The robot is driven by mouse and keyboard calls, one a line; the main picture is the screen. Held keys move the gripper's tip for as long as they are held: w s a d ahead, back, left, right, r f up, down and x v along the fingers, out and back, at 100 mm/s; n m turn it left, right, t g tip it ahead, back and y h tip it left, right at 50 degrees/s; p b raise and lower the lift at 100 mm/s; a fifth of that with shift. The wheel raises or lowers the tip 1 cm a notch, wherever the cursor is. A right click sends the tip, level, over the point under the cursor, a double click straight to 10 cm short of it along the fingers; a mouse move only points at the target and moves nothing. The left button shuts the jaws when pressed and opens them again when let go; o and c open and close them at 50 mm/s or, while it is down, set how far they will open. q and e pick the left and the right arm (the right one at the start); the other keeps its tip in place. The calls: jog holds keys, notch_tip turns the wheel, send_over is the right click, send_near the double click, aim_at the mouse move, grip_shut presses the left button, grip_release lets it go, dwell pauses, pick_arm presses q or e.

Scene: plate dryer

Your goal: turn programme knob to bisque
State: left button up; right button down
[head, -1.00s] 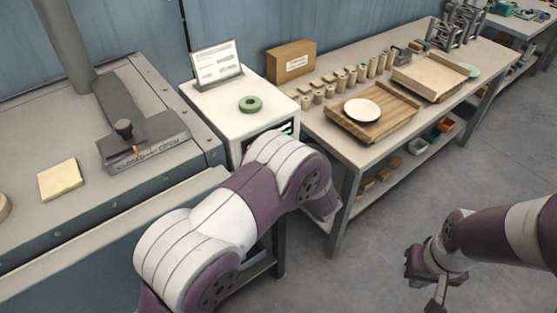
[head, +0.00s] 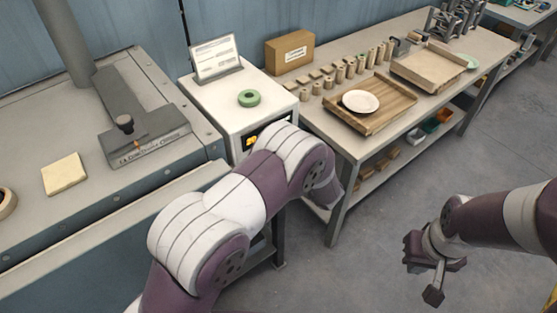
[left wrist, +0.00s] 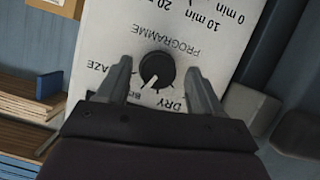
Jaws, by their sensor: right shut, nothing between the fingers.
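The black programme knob (left wrist: 157,71) sits on a white panel (left wrist: 205,42) in the left wrist view, which shows the lettering upside down. Its white pointer line slants down and slightly left, near the partly hidden "BIS" label. "DRY" is to the right and a cut-off "AZE" to the left. My left gripper (left wrist: 160,80) is open, with one finger on each side of the knob and visible gaps between. In the head view my left arm hides that gripper and the knob. My right gripper (head: 434,285) is shut and empty above the floor at lower right.
A bench to the right holds a wooden tray (head: 400,99) and a plate (head: 360,102). Open floor lies in front of the bench.

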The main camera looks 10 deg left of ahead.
pick_arm(q)
jog(key=b+v, duration=0.2)
jog(key=v, duration=1)
jog(key=shift+s+d+r, duration=0.15)
jog(key=shift+d+r, duration=0.05)
jog(key=shift+r, duration=0.05)
